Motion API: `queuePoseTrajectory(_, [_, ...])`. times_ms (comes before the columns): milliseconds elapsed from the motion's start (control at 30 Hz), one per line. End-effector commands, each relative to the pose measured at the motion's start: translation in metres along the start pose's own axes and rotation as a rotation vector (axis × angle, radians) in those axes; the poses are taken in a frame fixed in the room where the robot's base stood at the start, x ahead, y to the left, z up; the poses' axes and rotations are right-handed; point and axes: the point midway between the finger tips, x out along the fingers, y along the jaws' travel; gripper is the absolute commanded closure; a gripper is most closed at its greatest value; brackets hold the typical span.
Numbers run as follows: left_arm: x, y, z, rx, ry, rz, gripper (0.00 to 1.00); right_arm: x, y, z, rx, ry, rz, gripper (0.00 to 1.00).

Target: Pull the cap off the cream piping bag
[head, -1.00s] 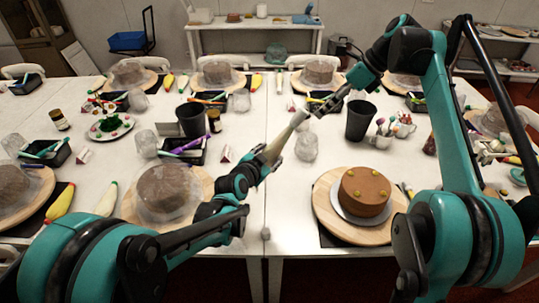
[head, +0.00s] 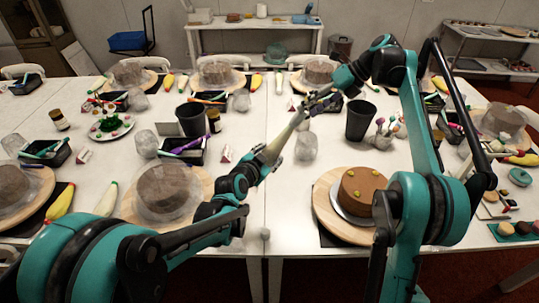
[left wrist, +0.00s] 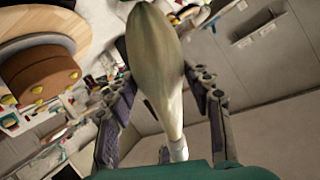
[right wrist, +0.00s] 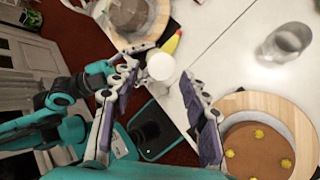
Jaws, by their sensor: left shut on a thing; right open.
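The cream piping bag (head: 288,133) is pale and slender, slanting up and right above the table's middle. My left gripper (head: 258,166) is shut on it. In the left wrist view the bag (left wrist: 155,50) runs between the fingers, with a narrow white end low in the picture. My right gripper (head: 311,105) is open at the bag's upper end. In the right wrist view, a round white end (right wrist: 160,67) shows between the spread fingers, seen nearly end-on. I cannot tell whether this is the cap or whether a finger touches it.
A brown cake (head: 361,190) stands on a wooden board (head: 323,206) at the front right. A clear glass (head: 306,146) and a dark cup (head: 360,120) stand near the bag. A covered cake (head: 163,188) is left of my left gripper. The air around the bag is free.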

Motion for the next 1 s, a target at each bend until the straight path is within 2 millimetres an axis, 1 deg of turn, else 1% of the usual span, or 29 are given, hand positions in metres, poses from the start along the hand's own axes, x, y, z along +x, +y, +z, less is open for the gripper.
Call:
queuePoseTrajectory(100, [0.000, 0.000, 0.000, 0.000, 0.001, -0.001, 0.63, 0.014, 0.000, 0.000, 0.000, 0.000, 0.000, 0.55])
queuePoseTrajectory(233, [0.000, 0.000, 0.000, 0.000, 0.001, -0.001, 0.63, 0.025, 0.000, 0.000, 0.000, 0.001, 0.000, 0.55])
queuePoseTrajectory(400, [0.000, 0.000, 0.000, 0.000, 0.001, -0.001, 0.63, 0.030, 0.000, 0.000, 0.000, 0.000, 0.000, 0.55])
queuePoseTrajectory(633, [0.000, 0.000, 0.000, 0.000, 0.001, -0.001, 0.63, 0.030, 0.000, 0.000, 0.000, 0.000, -0.001, 0.55])
queuePoseTrajectory(667, [0.000, 0.000, 0.000, 0.000, 0.001, -0.001, 0.63, 0.030, 0.000, 0.000, 0.000, 0.000, -0.001, 0.63])
queuePoseTrajectory(700, [0.000, 0.000, 0.000, 0.000, 0.001, -0.001, 0.63, 0.030, 0.000, 0.000, 0.000, 0.000, -0.001, 0.73])
queuePoseTrajectory(767, [0.000, 0.000, 0.000, 0.000, 0.001, -0.001, 0.63, 0.030, 0.000, 0.000, 0.000, 0.000, -0.001, 0.89])
queuePoseTrajectory(800, [0.000, 0.000, 0.000, 0.000, 0.001, -0.001, 0.63, 0.030, 0.000, 0.000, 0.000, 0.000, -0.001, 1.00])
queuePoseTrajectory(933, [0.000, 0.000, 0.000, 0.000, 0.001, -0.001, 0.63, 0.030, 0.000, 0.000, 0.000, 0.000, -0.001, 1.00])
queuePoseTrajectory(967, [0.000, 0.000, 0.000, 0.000, 0.001, -0.001, 0.55, 0.030, 0.000, 0.000, 0.000, 0.000, -0.001, 1.00])
queuePoseTrajectory(1000, [0.000, 0.000, 0.000, 0.000, 0.001, -0.001, 0.59, 0.029, 0.000, 0.000, 0.000, 0.000, -0.001, 1.00])
